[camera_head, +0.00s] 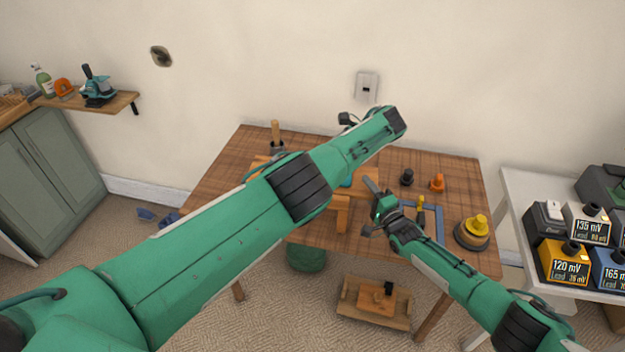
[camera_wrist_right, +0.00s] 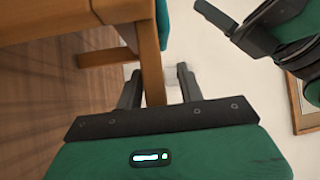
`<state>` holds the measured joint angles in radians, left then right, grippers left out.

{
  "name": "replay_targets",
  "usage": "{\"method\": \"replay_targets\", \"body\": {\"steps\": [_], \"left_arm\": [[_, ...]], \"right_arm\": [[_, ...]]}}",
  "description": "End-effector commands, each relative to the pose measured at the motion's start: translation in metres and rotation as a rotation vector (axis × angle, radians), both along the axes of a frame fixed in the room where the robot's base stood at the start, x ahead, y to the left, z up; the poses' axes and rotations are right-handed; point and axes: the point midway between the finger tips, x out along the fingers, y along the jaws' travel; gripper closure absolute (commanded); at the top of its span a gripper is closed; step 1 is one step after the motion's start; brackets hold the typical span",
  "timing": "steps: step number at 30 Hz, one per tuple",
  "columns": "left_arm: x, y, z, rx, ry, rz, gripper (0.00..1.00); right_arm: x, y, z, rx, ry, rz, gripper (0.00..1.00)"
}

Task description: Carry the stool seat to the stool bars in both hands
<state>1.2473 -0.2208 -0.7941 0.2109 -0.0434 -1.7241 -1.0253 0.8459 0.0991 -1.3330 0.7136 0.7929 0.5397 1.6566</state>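Light-wood stool parts stand on the table, mostly hidden by my left arm in the head view. An upright wooden leg (camera_head: 342,214) shows below that arm. In the right wrist view, a wooden leg (camera_wrist_right: 150,62) and crossbar (camera_wrist_right: 104,56) meet below a broader wooden piece (camera_wrist_right: 122,10). I cannot tell which piece is the stool seat and which the stool bars. My right gripper (camera_head: 367,208) is open beside the wood; in its wrist view, the leg's end lies between the fingers (camera_wrist_right: 158,85), contact unclear. My left gripper's fingers cannot be made out.
The brown table (camera_head: 225,185) also holds a blue frame (camera_head: 439,222), a yellow-topped round item (camera_head: 474,232), an orange piece (camera_head: 437,183) and a dark knob (camera_head: 407,177). A wooden tray (camera_head: 372,318) is on the floor below. A white table (camera_head: 515,190) with meters stands right.

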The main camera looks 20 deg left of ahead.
Motion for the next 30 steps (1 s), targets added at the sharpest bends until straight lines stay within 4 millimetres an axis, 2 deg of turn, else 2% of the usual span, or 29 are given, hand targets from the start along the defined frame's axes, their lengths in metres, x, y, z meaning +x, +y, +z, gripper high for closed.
{"method": "replay_targets", "body": {"steps": [8,21,30], "left_arm": [[0.000,-0.002,0.002,0.000,0.000,0.000,0.02],[0.000,-0.002,0.002,0.001,0.000,0.000,0.02],[0.000,-0.002,0.002,0.000,0.000,0.000,0.02]], "right_arm": [[-0.015,-0.015,-0.004,0.001,0.002,-0.001,0.62],[-0.068,-0.064,-0.010,0.000,0.001,0.000,0.62],[-0.087,-0.081,-0.012,0.001,0.001,0.000,0.62]]}}
